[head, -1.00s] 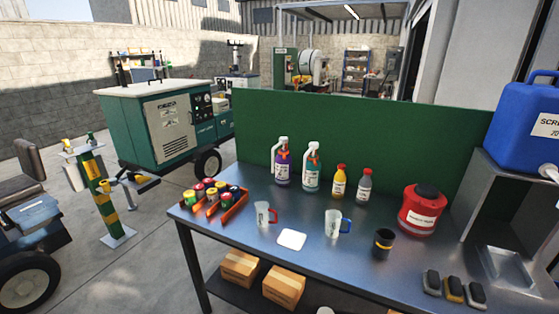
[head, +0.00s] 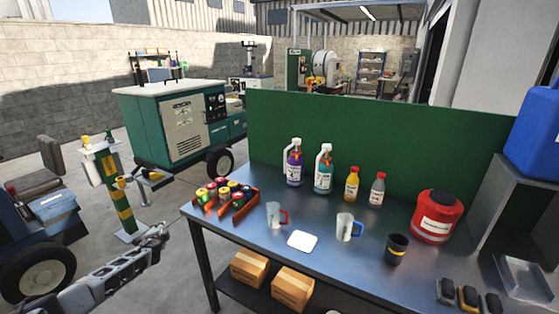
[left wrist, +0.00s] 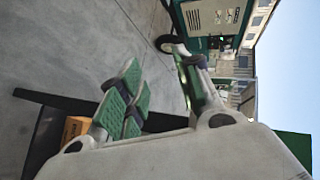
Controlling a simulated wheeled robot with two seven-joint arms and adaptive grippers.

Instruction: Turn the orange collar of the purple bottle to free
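The purple bottle (head: 293,173) stands upright at the back of the workbench, near the green panel. It has a white trigger spray head (head: 296,144) and an orange collar (head: 298,155) just below it. A teal bottle (head: 323,184) with a similar white head stands to its right. My left gripper (head: 160,234) is in the air left of the bench, well apart from the purple bottle. In the left wrist view its green-padded fingers (left wrist: 160,88) are spread, with nothing between them. My right gripper is not in view.
On the bench (head: 265,246) are an orange tray (head: 238,214) of cans, two clear mugs, a white pad (head: 302,241), a yellow bottle (head: 352,186), a grey bottle (head: 377,192), a black cup (head: 396,250) and a red container (head: 436,213). The green panel (head: 400,140) closes the back.

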